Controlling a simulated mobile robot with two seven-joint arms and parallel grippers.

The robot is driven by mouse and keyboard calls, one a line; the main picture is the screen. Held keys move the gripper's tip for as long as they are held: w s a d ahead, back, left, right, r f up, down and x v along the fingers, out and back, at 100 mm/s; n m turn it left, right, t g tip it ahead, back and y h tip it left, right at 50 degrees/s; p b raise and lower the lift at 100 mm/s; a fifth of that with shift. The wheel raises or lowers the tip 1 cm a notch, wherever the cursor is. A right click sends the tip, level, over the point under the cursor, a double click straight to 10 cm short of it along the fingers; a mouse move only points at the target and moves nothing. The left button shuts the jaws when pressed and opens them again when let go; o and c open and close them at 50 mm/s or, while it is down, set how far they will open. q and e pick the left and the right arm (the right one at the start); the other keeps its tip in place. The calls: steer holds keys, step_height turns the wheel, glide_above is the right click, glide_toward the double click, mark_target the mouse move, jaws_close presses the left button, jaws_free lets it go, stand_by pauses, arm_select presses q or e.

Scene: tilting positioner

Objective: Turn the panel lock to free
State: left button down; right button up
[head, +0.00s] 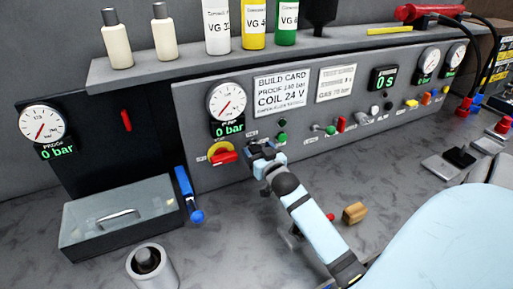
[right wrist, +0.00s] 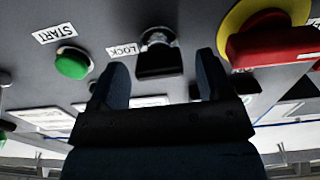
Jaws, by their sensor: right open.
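The panel lock (right wrist: 158,55) is a black knob on a silver collar, beside a white label reading LOCK in the right wrist view. In the head view the lock is mostly hidden by my right gripper. My right gripper (head: 262,152) is at the grey panel (head: 200,105), just right of the red handle. In the right wrist view my right gripper (right wrist: 162,66) is open, its dark fingers on either side of the knob as seen here. I cannot tell whether they touch it. My left gripper is not in view.
A red handle on a yellow disc (head: 222,154) and a green START button (head: 282,136) flank the lock closely. A clear-lidded box (head: 115,220), a blue lever (head: 186,190) and a wooden block (head: 354,213) are on the bench. Bottles stand on the shelf above.

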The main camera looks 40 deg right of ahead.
steer(key=shift+w+d, duration=0.2)
steer(key=shift+w, duration=0.5)
steer(key=c, duration=0.9)
